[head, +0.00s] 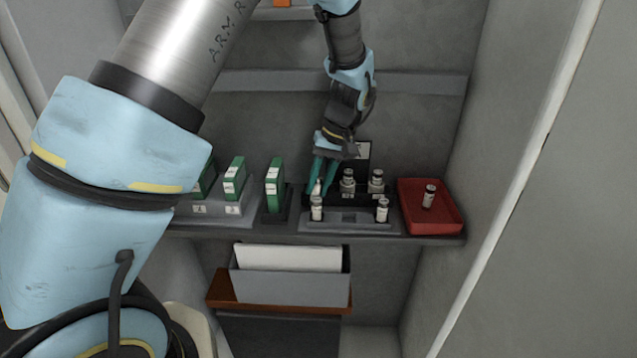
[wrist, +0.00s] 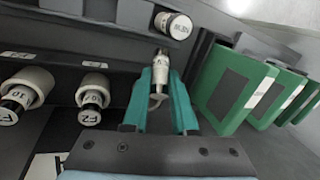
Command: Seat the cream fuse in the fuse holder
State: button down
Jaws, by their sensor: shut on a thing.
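The cream fuse (head: 316,188) is between the teal fingers of my gripper (head: 322,182) in the head view. In the wrist view the cream fuse (wrist: 162,66) has a printed label and a metal end, and my gripper (wrist: 161,90) is shut on it. The black fuse holder (head: 362,152) stands on the shelf, with two other fuses upright in it. The held fuse is at the holder's left end, in line with those two. My fingers hide part of it, and I cannot tell whether it touches the holder.
A grey stand (head: 347,222) in front carries a fuse at each end. A red tray (head: 459,226) at the right holds one fuse. Green modules (head: 275,182) stand close left of my gripper. The shelf's front edge and side wall bound the space.

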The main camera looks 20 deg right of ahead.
jog(key=shift+f, duration=0.5)
jog(key=shift+f, duration=0.2)
jog(key=c, duration=0.7)
grip_release()
jog(key=b+v, duration=0.4)
jog(key=v, duration=0.6)
jog(key=shift+r, duration=0.45)
